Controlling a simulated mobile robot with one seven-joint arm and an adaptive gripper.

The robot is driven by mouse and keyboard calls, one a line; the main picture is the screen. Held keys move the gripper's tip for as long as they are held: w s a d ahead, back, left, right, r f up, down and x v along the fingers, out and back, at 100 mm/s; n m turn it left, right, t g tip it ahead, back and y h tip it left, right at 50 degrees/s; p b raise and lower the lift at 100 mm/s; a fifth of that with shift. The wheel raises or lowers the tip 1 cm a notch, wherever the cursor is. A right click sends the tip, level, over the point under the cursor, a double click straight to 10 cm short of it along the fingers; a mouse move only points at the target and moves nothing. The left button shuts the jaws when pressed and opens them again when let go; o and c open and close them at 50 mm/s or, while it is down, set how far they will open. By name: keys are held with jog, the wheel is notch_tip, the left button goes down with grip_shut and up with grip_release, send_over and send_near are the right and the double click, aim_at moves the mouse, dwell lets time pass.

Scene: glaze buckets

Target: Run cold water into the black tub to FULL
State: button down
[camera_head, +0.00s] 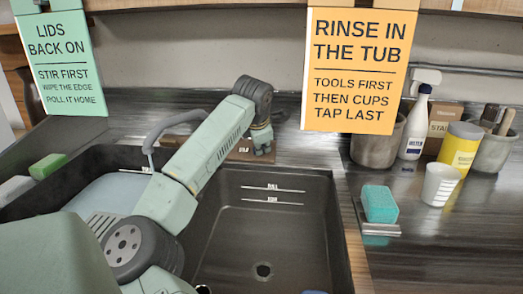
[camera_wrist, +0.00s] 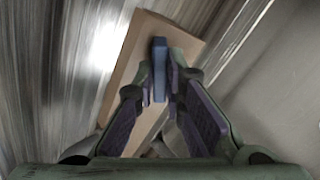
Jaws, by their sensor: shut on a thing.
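The black tub (camera_head: 315,215) is a dark sink basin with two white level lines on its back wall, the upper marked FULL (camera_head: 272,187). Its floor and drain (camera_head: 263,270) show, with no standing water visible around them. My gripper (camera_head: 262,143) is at the back rim, by a brown block (camera_head: 238,151). In the wrist view my gripper (camera_wrist: 160,82) is shut on a blue lever (camera_wrist: 159,52) above the brown block (camera_wrist: 122,82).
A left basin with a pale blue surface (camera_head: 105,197) is partly behind my arm. On the right counter stand a teal sponge (camera_head: 380,203), a white cup (camera_head: 439,184), a spray bottle (camera_head: 415,125) and a yellow can (camera_head: 460,150). An orange sign (camera_head: 358,70) hangs above.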

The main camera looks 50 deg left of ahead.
jog(key=c, duration=1.7)
grip_release()
jog(key=shift+o, duration=0.2)
jog(key=v, duration=1.2)
